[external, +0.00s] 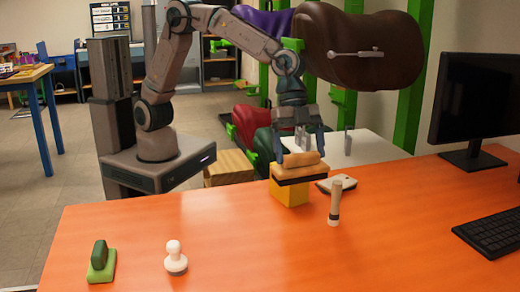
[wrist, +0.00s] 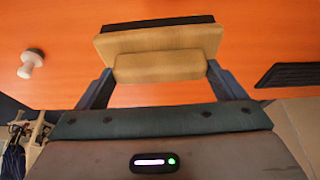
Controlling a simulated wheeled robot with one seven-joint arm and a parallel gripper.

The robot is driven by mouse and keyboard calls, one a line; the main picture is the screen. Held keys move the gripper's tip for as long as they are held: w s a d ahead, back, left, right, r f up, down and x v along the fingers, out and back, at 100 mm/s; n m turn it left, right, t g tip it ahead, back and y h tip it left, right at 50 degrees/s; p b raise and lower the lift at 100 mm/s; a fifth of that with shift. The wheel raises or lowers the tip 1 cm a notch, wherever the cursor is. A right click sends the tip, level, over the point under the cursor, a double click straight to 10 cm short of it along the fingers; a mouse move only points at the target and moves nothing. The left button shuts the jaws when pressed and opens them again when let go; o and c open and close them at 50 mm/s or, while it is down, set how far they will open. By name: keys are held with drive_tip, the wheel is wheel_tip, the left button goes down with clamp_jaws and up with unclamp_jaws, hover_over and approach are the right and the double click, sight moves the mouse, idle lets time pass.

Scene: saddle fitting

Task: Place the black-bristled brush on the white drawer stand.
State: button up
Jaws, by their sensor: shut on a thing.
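The black-bristled brush (external: 306,172) has a pale wooden body and grip, with a dark bristle layer underneath. My gripper (external: 300,156) points down over it, with one finger at each end of the wooden grip, shut on it. In the wrist view the brush (wrist: 160,43) lies between the fingers of my gripper (wrist: 160,75), and its dark bristle edge shows at the top. The brush is right over a yellow block (external: 289,192); I cannot tell whether they touch. A white surface (external: 375,152), apparently the top of the white drawer stand, shows behind the orange table; its front is hidden.
A monitor (external: 477,105) and keyboard (external: 490,231) stand right.

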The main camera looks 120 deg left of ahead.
drive_tip(key=w+a+f+n+b, duration=0.1)
drive_tip(key=w+a+f+b, duration=0.1)
drive_tip(key=a, duration=1.3)
drive_tip(key=w+a+f+b, duration=0.2)
drive_tip(key=a, duration=1.4)
drive_tip(key=shift+m, duration=0.8)
drive_tip(key=shift+s+a+f+b, duration=0.35)
drive_tip(key=shift+s+a+f, duration=1.45)
drive_tip(key=shift+a+f, duration=2.75)
drive_tip(key=shift+s+a+f+b, duration=0.35)
drive_tip(key=shift+s+a+f, duration=2)
drive_tip(key=shift+a, duration=3.75)
drive_tip(key=shift+s+a+f+b, duration=0.35)
drive_tip(key=shift+s+a+f, duration=0.85)
drive_tip(key=shift+a+f, duration=3.6)
drive_tip(key=shift+a+r, duration=0.4)
drive_tip(key=shift+a, duration=0.1)
drive_tip(key=shift+f, duration=0.2)
drive_tip(key=o, duration=1.1)
drive_tip(key=shift+r, duration=0.1)
